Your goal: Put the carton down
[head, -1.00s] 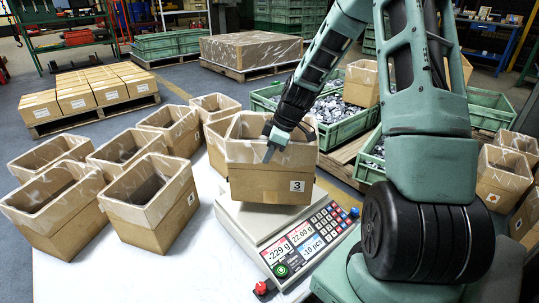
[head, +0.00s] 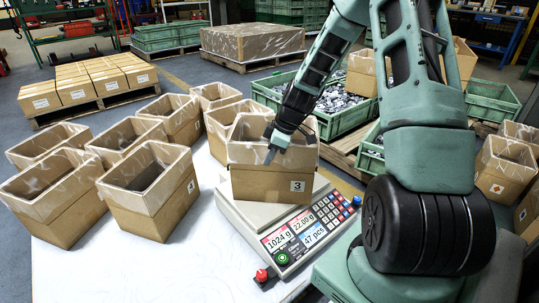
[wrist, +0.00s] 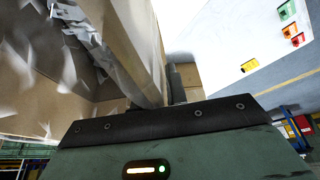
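The carton (head: 262,185) is an open brown box with a pale liner and a label "3". My gripper (head: 272,154) points down at the carton's rim, with one finger outside the near wall. It looks shut on that wall; the inner finger is hidden.
Several open lined cartons (head: 150,215) stand on the white table (head: 130,275) left of the scale. Another carton (head: 222,122) is close behind the held one. The white table's front is clear. Green crates of metal parts (head: 345,103) stand behind.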

